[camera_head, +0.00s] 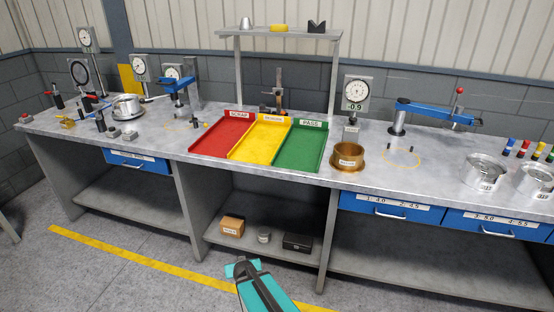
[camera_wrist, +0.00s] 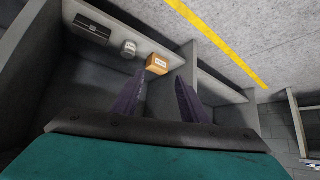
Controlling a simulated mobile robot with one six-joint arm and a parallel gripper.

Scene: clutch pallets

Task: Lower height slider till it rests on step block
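A dark upright stand with a cross-piece (camera_head: 280,92) stands behind the coloured trays at the back of the bench. It may be the height gauge with its slider, but it is too small to tell the slider's height or whether anything is under it. I cannot pick out a step block with certainty. My gripper (camera_head: 241,267) is low in front of the bench in the head view, well away from that stand. In the wrist view my gripper (camera_wrist: 160,76) has its two dark fingers apart with nothing between them, facing the lower shelf.
Red (camera_head: 222,132), yellow (camera_head: 259,139) and green (camera_head: 299,147) trays fill the bench middle under a raised shelf (camera_head: 283,34). A brass ring (camera_head: 348,156) and dial gauge (camera_head: 356,90) stand right. A wooden box (camera_wrist: 157,64) is on the lower shelf. The floor in front is clear.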

